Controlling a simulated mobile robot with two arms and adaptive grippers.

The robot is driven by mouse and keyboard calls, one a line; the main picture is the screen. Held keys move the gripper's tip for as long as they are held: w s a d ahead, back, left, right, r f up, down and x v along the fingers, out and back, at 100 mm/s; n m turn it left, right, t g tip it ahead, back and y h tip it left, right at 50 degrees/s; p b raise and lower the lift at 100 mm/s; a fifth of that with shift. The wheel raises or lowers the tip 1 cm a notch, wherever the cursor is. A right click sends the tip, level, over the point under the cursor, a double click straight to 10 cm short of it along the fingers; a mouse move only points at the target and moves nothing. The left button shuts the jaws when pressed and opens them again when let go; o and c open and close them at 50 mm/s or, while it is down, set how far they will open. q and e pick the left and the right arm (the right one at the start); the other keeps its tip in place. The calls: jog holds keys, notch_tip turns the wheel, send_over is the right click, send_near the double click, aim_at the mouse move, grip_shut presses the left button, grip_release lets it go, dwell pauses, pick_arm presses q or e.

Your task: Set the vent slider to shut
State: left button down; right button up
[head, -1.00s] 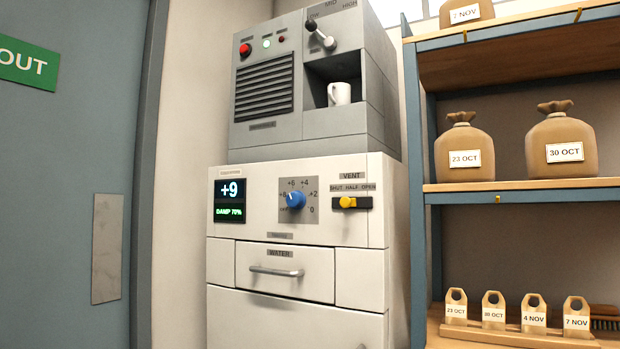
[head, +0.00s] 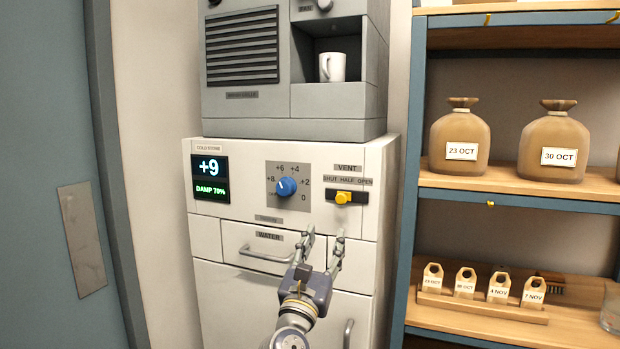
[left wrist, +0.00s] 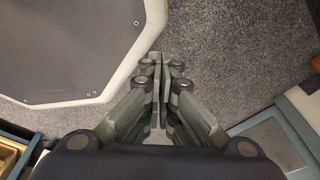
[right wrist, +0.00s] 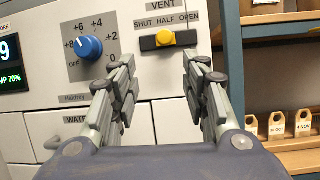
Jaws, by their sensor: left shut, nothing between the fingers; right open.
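The vent slider is a yellow knob (head: 343,197) on a dark horizontal track on the white cabinet's upper panel. Its labels read SHUT, HALF, OPEN from left to right. In the right wrist view the yellow knob (right wrist: 165,39) sits under HALF. My right gripper (head: 323,235) is open and empty, in front of the cabinet and below the slider. In the right wrist view its spread fingers (right wrist: 159,61) stand below and to either side of the knob, apart from it. My left gripper (left wrist: 160,62) is shut and empty above grey floor, outside the head view.
A blue dial (head: 286,187) and a display (head: 210,179) reading +9 are left of the slider. The WATER drawer handle (head: 265,254) is below, close to my right gripper. A grey machine (head: 300,127) stands on top. A shelf unit (head: 412,190) with sacks is at right.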

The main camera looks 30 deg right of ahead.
aim_at(340, 201)
pick_arm(q)
jog(key=shift+g, duration=0.4)
jog(key=s+r+p, duration=0.1)
jog(key=s+a+r+p, duration=0.1)
jog(key=s+r, duration=0.1)
jog(key=shift+p, duration=0.35)
pick_arm(e)
jog(key=shift+g+h, duration=0.4)
jog(key=shift+g, duration=0.1)
jog(key=x, duration=0.8)
jog(key=r+x, duration=0.1)
jog(key=x, duration=0.2)
jog(key=shift+d+r, duration=0.2)
jog(key=shift+r, duration=0.1)
pick_arm(q)
jog(key=shift+w, duration=0.1)
pick_arm(e)
grip_shut()
